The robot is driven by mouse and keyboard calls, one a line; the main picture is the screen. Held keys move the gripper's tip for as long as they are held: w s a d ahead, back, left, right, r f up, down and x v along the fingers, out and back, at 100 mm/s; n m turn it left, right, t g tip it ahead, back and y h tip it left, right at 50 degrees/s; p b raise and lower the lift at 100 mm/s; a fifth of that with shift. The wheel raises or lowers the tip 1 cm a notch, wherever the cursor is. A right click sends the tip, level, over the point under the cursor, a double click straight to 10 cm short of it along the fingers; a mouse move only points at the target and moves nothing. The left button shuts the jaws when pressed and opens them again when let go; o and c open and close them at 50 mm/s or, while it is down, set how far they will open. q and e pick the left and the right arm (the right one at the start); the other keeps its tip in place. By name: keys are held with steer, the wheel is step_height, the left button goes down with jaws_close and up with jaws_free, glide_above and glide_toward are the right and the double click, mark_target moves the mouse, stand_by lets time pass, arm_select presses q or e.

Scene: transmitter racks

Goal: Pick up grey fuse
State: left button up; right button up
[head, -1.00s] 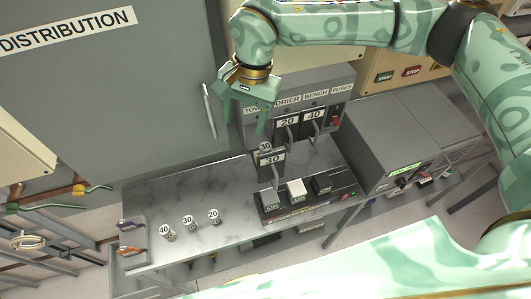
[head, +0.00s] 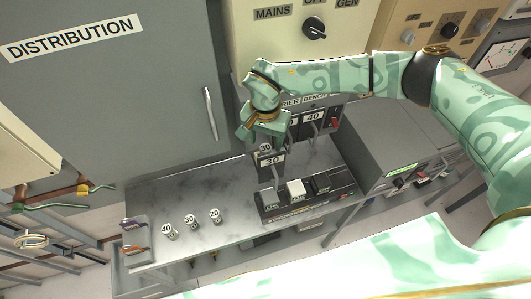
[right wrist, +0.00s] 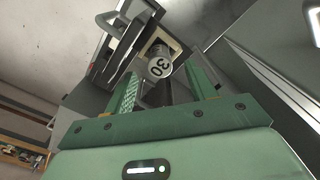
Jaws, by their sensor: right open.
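A grey fuse (right wrist: 158,62) marked 30 sits in the fuse panel, at a pulled-down black carrier. It also shows in the head view, marked 30 (head: 265,148), just above the carrier's 30 label (head: 271,161). My right gripper (head: 263,138) is open and directly above the fuse in the head view. In the right wrist view its two green fingers (right wrist: 165,82) stand on either side of the fuse's line, with gaps showing; I cannot tell whether the tips reach past its end. My left gripper is out of view.
Several loose fuses (head: 191,222) marked 40, 30 and 20 stand on the marble-topped bench (head: 235,190). The distribution cabinet (head: 110,110) is at the left; carriers marked 40 stay beside the gripper.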

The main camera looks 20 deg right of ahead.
mark_target(266, 147)
steer(key=shift+f, duration=1.55)
steer(key=c, duration=1.1)
steer(key=shift+r, duration=0.1)
